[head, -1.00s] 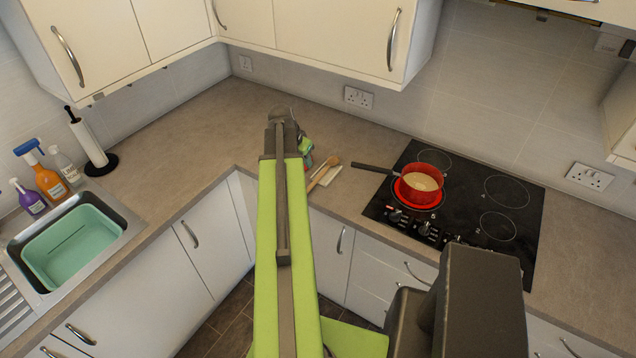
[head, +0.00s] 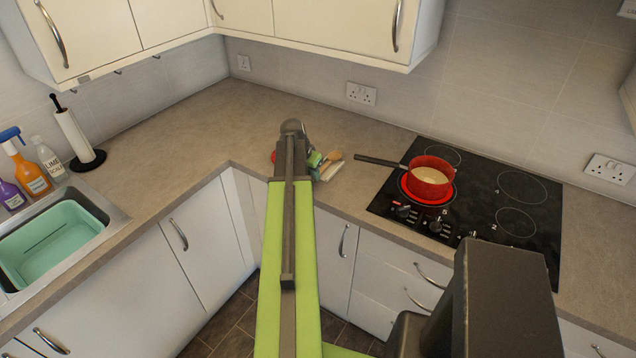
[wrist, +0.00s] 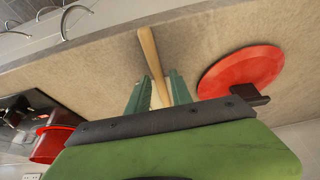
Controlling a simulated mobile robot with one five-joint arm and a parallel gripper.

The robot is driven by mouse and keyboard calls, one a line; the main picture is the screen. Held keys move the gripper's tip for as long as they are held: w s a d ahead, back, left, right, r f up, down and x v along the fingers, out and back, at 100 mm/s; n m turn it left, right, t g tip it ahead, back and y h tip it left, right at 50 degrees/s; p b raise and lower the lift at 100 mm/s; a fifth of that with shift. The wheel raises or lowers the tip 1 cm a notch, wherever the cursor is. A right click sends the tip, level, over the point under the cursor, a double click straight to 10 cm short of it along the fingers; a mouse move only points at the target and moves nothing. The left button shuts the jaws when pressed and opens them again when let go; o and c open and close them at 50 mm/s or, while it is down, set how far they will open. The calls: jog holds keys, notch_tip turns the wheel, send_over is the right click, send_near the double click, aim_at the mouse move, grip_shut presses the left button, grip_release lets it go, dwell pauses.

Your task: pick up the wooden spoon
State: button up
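The wooden spoon (wrist: 149,52) lies on the counter in the wrist view. Its long, light-brown handle runs between the two green fingers of my gripper (wrist: 158,90). The fingers are apart, with a visible gap beside the handle, and I cannot tell whether either touches it. A pale flat piece, perhaps a spoon rest, shows between the fingers. In the head view only the spoon's rounded end (head: 334,156) shows, just right of my gripper (head: 314,159); the rest is hidden behind the gripper and arm.
A red round disc (wrist: 240,70) lies beside the gripper. A red saucepan (head: 430,180) sits on the black hob (head: 490,205) to the right, its dark handle pointing toward the spoon.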

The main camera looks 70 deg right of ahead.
jog(key=shift+d+f, duration=0.15)
jog(key=shift+f, duration=0.2)
grip_shut()
jog(key=shift+r, duration=0.1)
notch_tip(320, 180, up, 10)
jog(key=p, duration=1)
